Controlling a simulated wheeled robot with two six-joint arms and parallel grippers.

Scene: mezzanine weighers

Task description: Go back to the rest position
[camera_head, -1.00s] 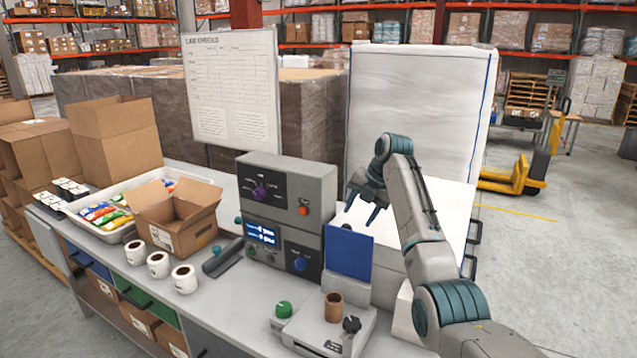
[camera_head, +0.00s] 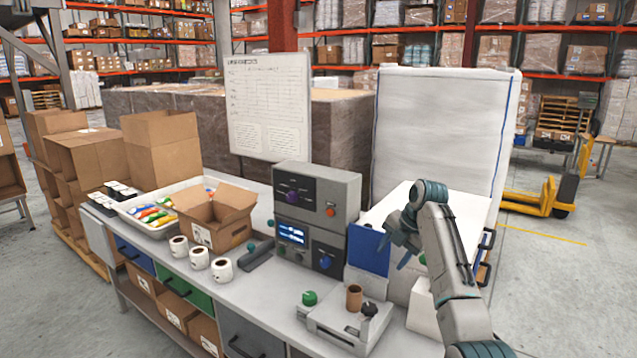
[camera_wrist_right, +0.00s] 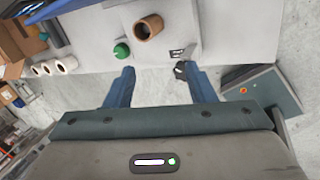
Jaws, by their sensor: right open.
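My right gripper (camera_head: 394,255) is open and empty. In the head view it hangs in front of the white box-like surface at the bench's right end, close to the blue panel (camera_head: 368,251). In the right wrist view its two blue fingers (camera_wrist_right: 161,88) stand apart with nothing between them. Beyond the fingers, the wrist view shows a brown cup (camera_wrist_right: 148,27) and a green knob (camera_wrist_right: 121,50) on the bench. My left gripper is in neither view.
A grey control box (camera_head: 316,215) stands mid-bench. The flat device (camera_head: 345,325) with the brown cup (camera_head: 354,298) is at the front. An open carton (camera_head: 215,215), white rolls (camera_head: 200,258) and a tray (camera_head: 150,228) lie to the left.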

